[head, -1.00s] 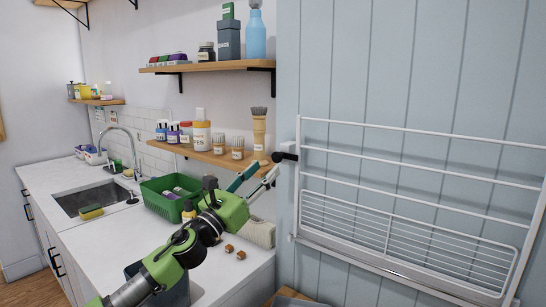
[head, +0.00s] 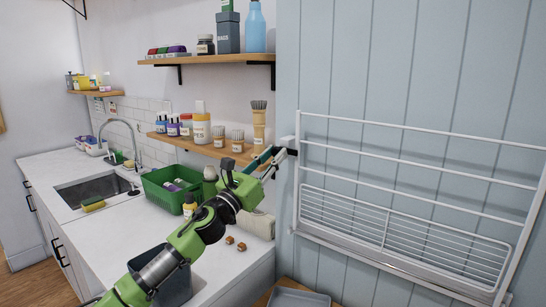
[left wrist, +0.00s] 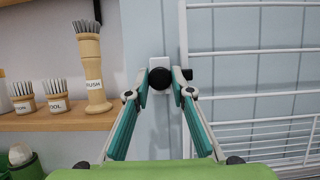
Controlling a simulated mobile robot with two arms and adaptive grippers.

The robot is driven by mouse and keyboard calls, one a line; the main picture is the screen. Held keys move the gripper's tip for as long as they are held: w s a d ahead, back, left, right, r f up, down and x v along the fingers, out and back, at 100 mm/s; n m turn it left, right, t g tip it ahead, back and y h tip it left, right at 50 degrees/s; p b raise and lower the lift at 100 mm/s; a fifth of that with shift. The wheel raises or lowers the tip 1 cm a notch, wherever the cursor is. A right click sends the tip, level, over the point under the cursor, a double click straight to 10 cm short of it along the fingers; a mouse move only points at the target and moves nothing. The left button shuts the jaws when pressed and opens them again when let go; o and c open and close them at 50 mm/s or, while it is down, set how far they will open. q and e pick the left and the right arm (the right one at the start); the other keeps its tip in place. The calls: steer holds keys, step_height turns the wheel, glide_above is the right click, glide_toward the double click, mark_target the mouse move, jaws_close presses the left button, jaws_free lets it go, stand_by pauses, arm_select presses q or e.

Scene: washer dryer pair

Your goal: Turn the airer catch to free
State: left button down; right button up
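The airer catch is a round black knob (left wrist: 160,78) on a white mount at the left edge of the white wall airer (head: 410,200). In the left wrist view the left gripper's fingertips (left wrist: 160,88) are apart, one on each side of the knob, with little room. I cannot tell whether they touch it. A short black bar (left wrist: 187,74) shows behind the right fingertip. My right gripper is not in view.
A wooden shelf (head: 215,150) with brushes and bottles is close to the left of my gripper. Below are the white counter (head: 125,225), a green basket (head: 160,197), a rolled towel (head: 260,225) and a grey tray (head: 298,298). The panelled wall right of the airer's corner holds only the rack.

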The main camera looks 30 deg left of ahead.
arm_select(q)
steer(key=shift+r+n+y, duration=0.1)
steer(key=shift+n+y, duration=0.3)
steer(key=shift+n, duration=0.1)
steer(key=n+y+p, duration=0.1)
steer(key=n+p, duration=0.1)
steer(key=n, duration=0.1)
steer(key=n+y+p, duration=0.2)
steer(key=n, duration=0.1)
steer(key=shift+d+r+n+g, duration=0.2)
steer(key=shift+n+g, duration=0.1)
steer(key=shift+g, duration=0.1)
steer(key=n+g+y+p, duration=0.1)
steer(key=n+p, duration=0.2)
steer(key=n, duration=0.1)
steer(key=n+g+y+p, duration=0.1)
steer(key=n+p, duration=0.2)
steer(key=n, duration=0.1)
steer(key=n+g+y+p, duration=0.1)
steer(key=n+p, duration=0.3)
steer(key=shift+d+r+y, duration=0.1)
steer(key=shift+r+y, duration=0.2)
steer(key=shift+y, duration=0.1)
steer(key=shift+f+n+g+p, duration=0.2)
steer(key=shift+n+g+p, duration=0.6)
steer(key=shift+n+p, duration=0.75)
steer(key=c, duration=1.8)
jaws_free()
